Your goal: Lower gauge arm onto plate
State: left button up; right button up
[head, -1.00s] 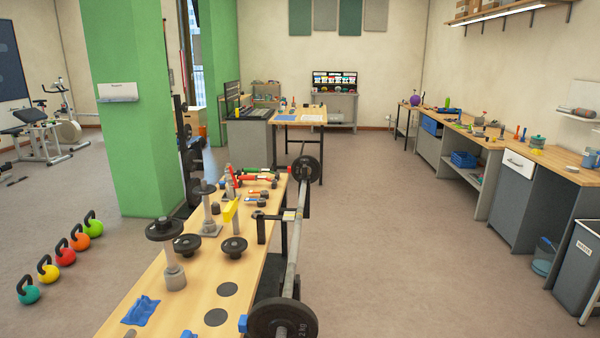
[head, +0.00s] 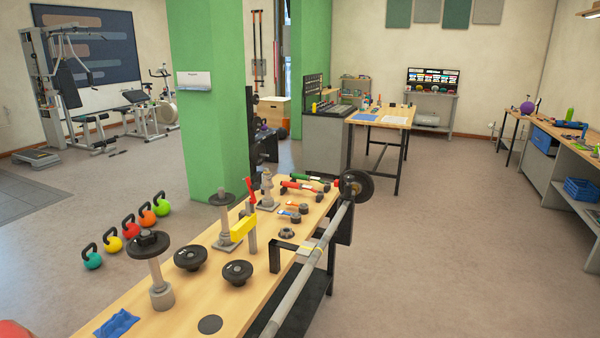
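A yellow bar (head: 243,229), probably the gauge arm, sits at a grey upright post (head: 253,240) on the wooden bench (head: 190,303). It is raised above the bench top and slightly tilted. Just left of it a grey stand (head: 225,222) carries a black disc plate (head: 221,198) near its top. Whether the bar touches this stand is too small to tell. Neither of my grippers is in view.
A taller post with a black disc (head: 148,242) stands on the near bench. A barbell (head: 310,262) runs along the bench's right side. A blue cloth (head: 117,322) lies at the near edge. Kettlebells (head: 131,227) stand on the floor left. The floor at right is open.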

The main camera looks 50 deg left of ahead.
aim_at(256, 186)
jog(key=i+l, duration=0.1)
jog(key=i, duration=2.65)
jog(key=i+u, duration=0.1)
jog(key=u, duration=0.35)
jog(key=i+u, duration=0.1)
jog(key=u, duration=0.3)
jog(key=i+u, duration=0.1)
jog(key=u, duration=0.35)
jog(key=i+l+u, duration=0.1)
jog(key=u, duration=0.35)
jog(key=l+u, duration=0.15)
jog(key=u, duration=0.3)
jog(key=i+j+u, duration=0.1)
jog(key=u, duration=0.35)
jog(key=i+j+u, duration=0.1)
jog(key=u, duration=0.3)
jog(key=i+j+u, duration=0.1)
jog(key=u, duration=0.35)
jog(key=i+u, duration=0.15)
jog(key=u, duration=0.25)
